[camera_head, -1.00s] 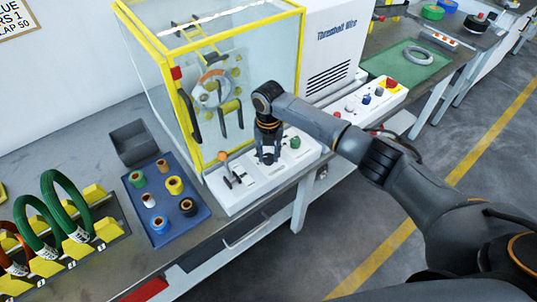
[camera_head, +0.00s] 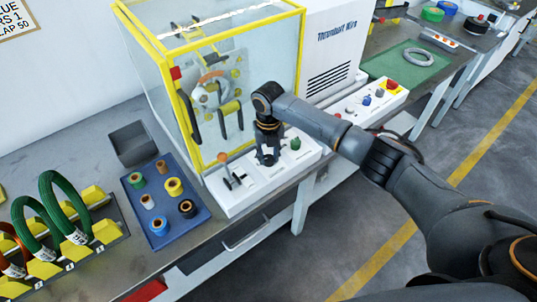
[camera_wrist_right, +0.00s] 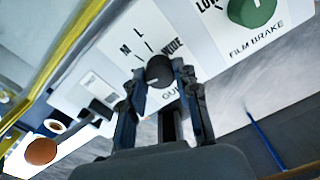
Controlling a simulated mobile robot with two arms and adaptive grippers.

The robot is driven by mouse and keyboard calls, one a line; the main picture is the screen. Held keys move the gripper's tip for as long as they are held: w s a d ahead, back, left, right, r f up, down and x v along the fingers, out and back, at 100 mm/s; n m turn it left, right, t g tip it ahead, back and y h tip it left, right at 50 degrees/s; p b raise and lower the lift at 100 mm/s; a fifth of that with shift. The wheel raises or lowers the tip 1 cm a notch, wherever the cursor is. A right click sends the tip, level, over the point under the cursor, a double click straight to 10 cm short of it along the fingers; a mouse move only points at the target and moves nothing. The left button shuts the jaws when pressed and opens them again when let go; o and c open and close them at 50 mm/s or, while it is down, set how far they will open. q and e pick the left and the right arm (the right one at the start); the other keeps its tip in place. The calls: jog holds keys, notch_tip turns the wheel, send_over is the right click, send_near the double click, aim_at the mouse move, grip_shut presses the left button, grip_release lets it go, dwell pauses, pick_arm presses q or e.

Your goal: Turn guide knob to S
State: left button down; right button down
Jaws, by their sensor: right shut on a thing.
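The guide knob (camera_wrist_right: 159,70) is a dark round knob on a white panel plate in the right wrist view. The marks M, L and WIDE show around it; I cannot make out an S or where the knob points. My right gripper (camera_wrist_right: 158,76) has one finger on each side of the knob and is shut on it. In the head view my right gripper (camera_head: 268,158) reaches down onto the white control panel (camera_head: 236,202) and hides the knob. My left gripper is not in view.
The green film brake knob (camera_head: 295,143) sits just right of the gripper. An orange-topped lever (camera_head: 223,158) stands to its left. The yellow-framed glass enclosure (camera_head: 195,85) rises behind. A blue mat (camera_head: 178,228) with several spools lies left of the panel.

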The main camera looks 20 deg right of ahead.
aim_at(268, 158)
jog(key=c, duration=1)
grip_release()
notch_tip(268, 158, up, 12)
jog(key=shift+r, duration=0.1)
